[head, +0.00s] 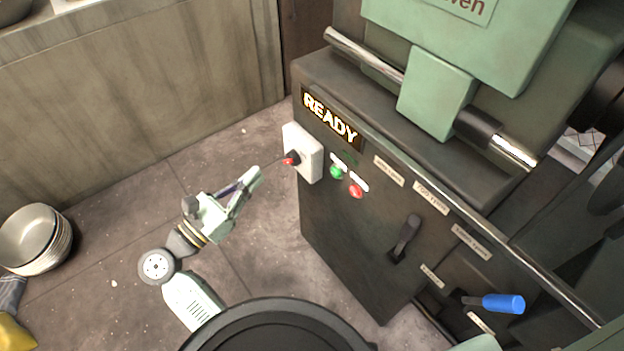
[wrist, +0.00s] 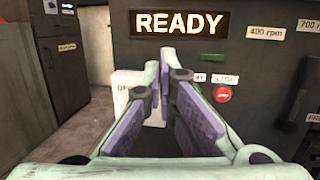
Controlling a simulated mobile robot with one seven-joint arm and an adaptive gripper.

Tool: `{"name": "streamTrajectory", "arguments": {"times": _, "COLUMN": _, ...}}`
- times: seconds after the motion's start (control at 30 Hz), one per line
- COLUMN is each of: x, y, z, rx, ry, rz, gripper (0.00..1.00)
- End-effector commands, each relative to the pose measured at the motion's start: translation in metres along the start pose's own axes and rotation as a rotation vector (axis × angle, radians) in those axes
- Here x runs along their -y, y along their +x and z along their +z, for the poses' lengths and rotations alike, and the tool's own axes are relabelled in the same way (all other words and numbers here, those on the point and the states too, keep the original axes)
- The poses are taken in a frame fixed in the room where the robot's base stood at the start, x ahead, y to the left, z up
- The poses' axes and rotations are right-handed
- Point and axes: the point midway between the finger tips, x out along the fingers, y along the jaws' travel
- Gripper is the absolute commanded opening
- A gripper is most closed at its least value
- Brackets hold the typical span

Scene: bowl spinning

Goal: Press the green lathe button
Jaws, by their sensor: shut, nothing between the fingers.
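The green button (head: 337,172) is on the dark front panel of the lathe (head: 345,245), beside a red button (head: 356,190). My gripper (head: 256,174) is shut and empty, in front of the panel and to the left of the green button, apart from it. In the wrist view, its purple-padded fingers (wrist: 162,58) point at the panel below the lit READY display (wrist: 180,23). The red button (wrist: 222,95) shows right of the fingers there. The green button is hidden in that view, apparently behind the right finger.
A white box (head: 312,160) with a red knob (head: 291,158) juts from the panel's left edge, close to my fingertips. A black lever (head: 404,240) and a blue-handled lever (head: 503,303) stick out further right. Stacked bowls (head: 33,238) are at the far left.

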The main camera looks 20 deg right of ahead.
Motion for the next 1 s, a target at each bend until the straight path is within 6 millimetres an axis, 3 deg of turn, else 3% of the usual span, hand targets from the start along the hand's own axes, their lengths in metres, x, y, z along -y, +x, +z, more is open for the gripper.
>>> {"name": "streamTrajectory", "arguments": {"times": 0.03, "x": 0.015, "y": 0.001, "z": -0.034, "rx": -0.063, "ry": -0.007, "rz": -0.047, "gripper": 0.00}}
{"name": "streamTrajectory", "arguments": {"times": 0.1, "x": 0.032, "y": 0.000, "z": -0.064, "rx": -0.129, "ry": -0.007, "rz": -0.100, "gripper": 0.00}}
{"name": "streamTrajectory", "arguments": {"times": 0.23, "x": 0.048, "y": -0.002, "z": -0.090, "rx": -0.187, "ry": -0.006, "rz": -0.156, "gripper": 0.00}}
{"name": "streamTrajectory", "arguments": {"times": 0.67, "x": 0.051, "y": 0.002, "z": -0.092, "rx": -0.194, "ry": -0.005, "rz": -0.163, "gripper": 0.00}}
{"name": "streamTrajectory", "arguments": {"times": 0.83, "x": 0.055, "y": 0.024, "z": -0.094, "rx": -0.193, "ry": -0.006, "rz": -0.165, "gripper": 0.00}}
{"name": "streamTrajectory", "arguments": {"times": 1.0, "x": 0.061, "y": 0.059, "z": -0.101, "rx": -0.194, "ry": -0.007, "rz": -0.166, "gripper": 0.00}}
